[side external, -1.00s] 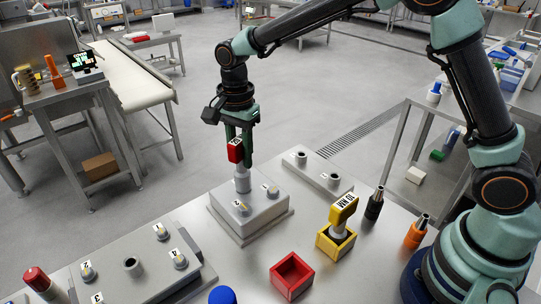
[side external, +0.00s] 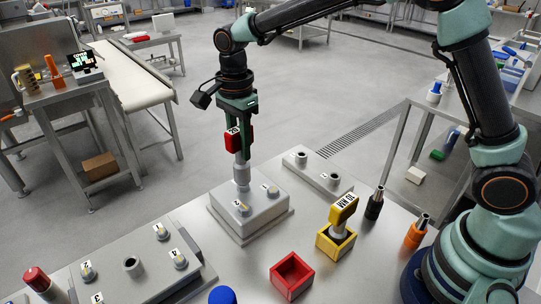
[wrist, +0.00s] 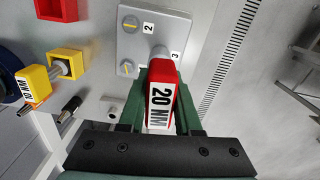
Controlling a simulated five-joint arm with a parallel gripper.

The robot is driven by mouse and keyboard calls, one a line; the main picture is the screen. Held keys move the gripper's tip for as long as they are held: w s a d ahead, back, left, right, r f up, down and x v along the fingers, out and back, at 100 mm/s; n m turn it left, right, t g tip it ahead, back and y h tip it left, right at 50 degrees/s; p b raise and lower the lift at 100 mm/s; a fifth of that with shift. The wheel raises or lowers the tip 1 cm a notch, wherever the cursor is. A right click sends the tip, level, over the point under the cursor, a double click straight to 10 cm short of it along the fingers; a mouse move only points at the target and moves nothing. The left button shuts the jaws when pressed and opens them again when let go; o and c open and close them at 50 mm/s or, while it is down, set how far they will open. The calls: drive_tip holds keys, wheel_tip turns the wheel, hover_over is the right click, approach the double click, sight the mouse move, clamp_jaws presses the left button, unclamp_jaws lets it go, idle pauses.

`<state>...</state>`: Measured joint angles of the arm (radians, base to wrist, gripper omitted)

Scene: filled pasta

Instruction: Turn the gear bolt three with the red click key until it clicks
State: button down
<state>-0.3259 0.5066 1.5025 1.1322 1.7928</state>
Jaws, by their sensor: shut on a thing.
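The red click key (side external: 232,140), labelled 20 NM, hangs upright in my gripper (side external: 239,137), which is shut on it. In the wrist view the key's head (wrist: 162,100) sits between the green fingers and fills the middle. Its thin shaft points down to a grey collar (side external: 241,176) at the back left of the grey gear block (side external: 262,222). I cannot tell whether the tip is still engaged there. Label 3 shows beside that spot in the wrist view; bolt three itself is hidden. Bolts one (side external: 271,190) and two (side external: 243,210) stand free on the block.
A yellow click key (side external: 343,208) stands in a yellow holder (side external: 336,243). An empty red holder (side external: 291,276) is at the front. A second numbered plate (side external: 140,275) lies front left. Black (side external: 375,204) and orange (side external: 416,232) tools stand at right.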

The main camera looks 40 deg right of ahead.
drive_tip(key=shift+r, duration=1.35)
